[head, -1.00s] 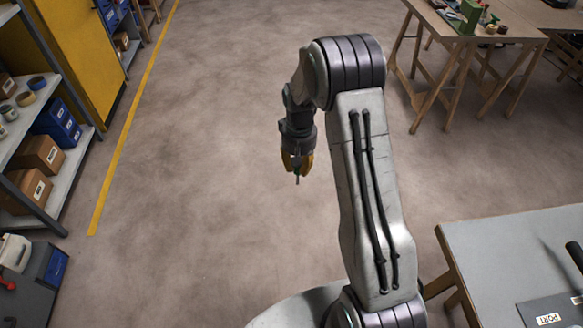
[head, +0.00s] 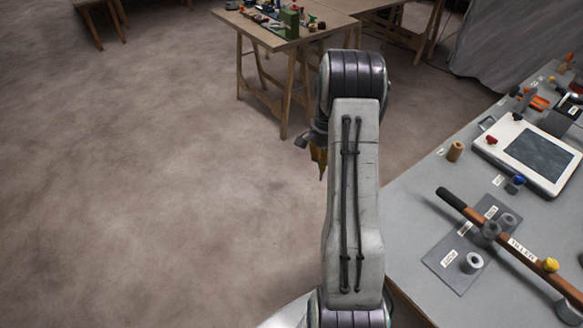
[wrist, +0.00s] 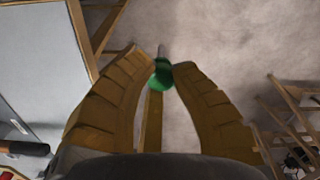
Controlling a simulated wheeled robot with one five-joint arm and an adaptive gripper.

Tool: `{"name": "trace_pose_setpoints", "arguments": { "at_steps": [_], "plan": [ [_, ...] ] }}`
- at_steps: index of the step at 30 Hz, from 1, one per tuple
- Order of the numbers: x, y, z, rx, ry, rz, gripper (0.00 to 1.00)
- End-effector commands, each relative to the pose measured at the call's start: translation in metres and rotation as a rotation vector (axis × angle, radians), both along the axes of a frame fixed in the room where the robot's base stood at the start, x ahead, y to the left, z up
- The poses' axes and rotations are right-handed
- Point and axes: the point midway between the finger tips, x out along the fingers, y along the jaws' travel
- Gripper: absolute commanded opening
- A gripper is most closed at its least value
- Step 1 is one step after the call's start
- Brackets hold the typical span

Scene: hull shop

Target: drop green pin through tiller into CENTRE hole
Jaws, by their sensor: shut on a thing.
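My gripper (head: 319,163) is over open floor, left of the bench, partly hidden behind my arm in the head view. In the wrist view its yellow fingers (wrist: 161,70) are shut on the green pin (wrist: 161,76), whose grey shank points away from the palm. The tiller (head: 533,258), a brown bar with a black grip and a label, lies across a grey plate (head: 447,277) on the bench. Grey cylinders stand on the plate: one in front of the tiller, one at the bar, one behind. The CENTRE hole cannot be made out; the plate's labels are too small to read surely.
The grey bench (head: 408,216) fills the right side. A yellow knob (head: 551,265) is on the tiller. A blue-topped piece (head: 516,184), a wooden cylinder (head: 455,151) and a white-framed panel (head: 530,153) stand behind it. A cluttered wooden table (head: 258,38) is farther back. Floor at left is clear.

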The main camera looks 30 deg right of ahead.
Motion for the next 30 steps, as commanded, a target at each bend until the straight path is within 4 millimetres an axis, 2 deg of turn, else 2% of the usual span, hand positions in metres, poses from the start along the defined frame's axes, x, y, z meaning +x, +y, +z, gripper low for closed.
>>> {"name": "trace_pose_setpoints", "arguments": {
  "at_steps": [1, 3, 8, 15, 24, 30],
  "plan": [
    [-0.010, -0.017, 0.006, 0.000, 0.000, -0.074, 0.00],
    [-0.021, -0.036, 0.012, 0.000, -0.001, -0.170, 0.00],
    [-0.053, -0.077, 0.024, -0.001, 0.000, -0.388, 0.00],
    [-0.108, -0.132, 0.043, 0.001, 0.003, -0.713, 0.00],
    [-0.189, -0.186, 0.066, 0.001, 0.005, -1.115, 0.00],
    [-0.249, -0.213, 0.081, 0.001, 0.006, -1.379, 0.00]
  ]
}}
